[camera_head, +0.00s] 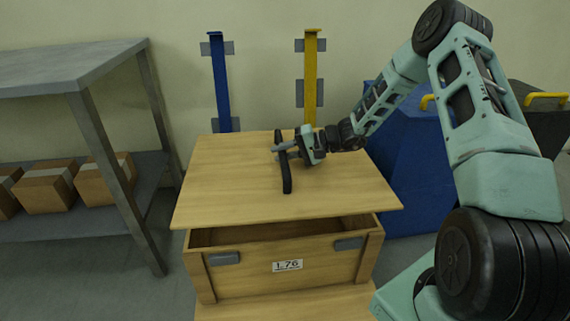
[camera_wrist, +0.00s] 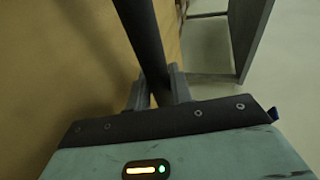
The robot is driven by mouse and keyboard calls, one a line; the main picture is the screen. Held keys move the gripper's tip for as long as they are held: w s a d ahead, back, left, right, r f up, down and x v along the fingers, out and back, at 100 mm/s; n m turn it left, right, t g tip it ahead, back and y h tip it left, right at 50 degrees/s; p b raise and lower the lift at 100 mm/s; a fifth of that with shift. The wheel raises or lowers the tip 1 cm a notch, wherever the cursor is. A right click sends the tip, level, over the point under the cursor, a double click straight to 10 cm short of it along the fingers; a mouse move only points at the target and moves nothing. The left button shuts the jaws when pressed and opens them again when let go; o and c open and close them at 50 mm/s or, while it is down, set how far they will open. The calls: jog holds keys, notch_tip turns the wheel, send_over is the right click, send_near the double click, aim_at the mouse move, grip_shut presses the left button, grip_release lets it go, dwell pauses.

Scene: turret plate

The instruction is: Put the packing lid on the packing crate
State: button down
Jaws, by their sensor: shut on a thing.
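The packing lid (camera_head: 235,190) is a flat wooden board with a dark bar handle (camera_head: 287,175) on top. It is over the packing crate (camera_head: 320,262), a wooden box with grey brackets and a "1.76" label on its front. The lid's front edge is above the crate's front rim, and the open interior shows in the gap between them. The lid's back contact with the crate is hidden. My gripper (camera_head: 283,150) is shut on the lid's handle from the right. In the wrist view the dark handle (camera_wrist: 148,45) passes between the fingers, with the lid (camera_wrist: 60,60) at left.
A grey shelf (camera_head: 75,75) with several cardboard boxes (camera_head: 48,188) stands at left. A blue container (camera_head: 405,185) is close behind the crate at right. Blue (camera_head: 220,85) and yellow (camera_head: 310,75) posts stand at the back wall. A wooden surface (camera_head: 285,305) lies under the crate.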

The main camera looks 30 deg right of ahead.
aim_at(269, 160)
jog(key=w+f+b, duration=0.1)
jog(key=b, duration=0.1)
jog(key=f+b, duration=0.1)
jog(key=b, duration=0.1)
jog(key=shift+w+f, duration=0.3)
jog(key=shift+w, duration=0.05)
jog(key=w+f+b, duration=0.1)
jog(key=b, duration=0.2)
jog(key=shift+a, duration=0.15)
jog(key=shift+f+b, duration=2.1)
jog(key=shift+f, duration=0.8)
jog(key=shift+s, duration=0.15)
jog(key=shift+f+b, duration=0.3)
jog(key=shift+f, duration=0.05)
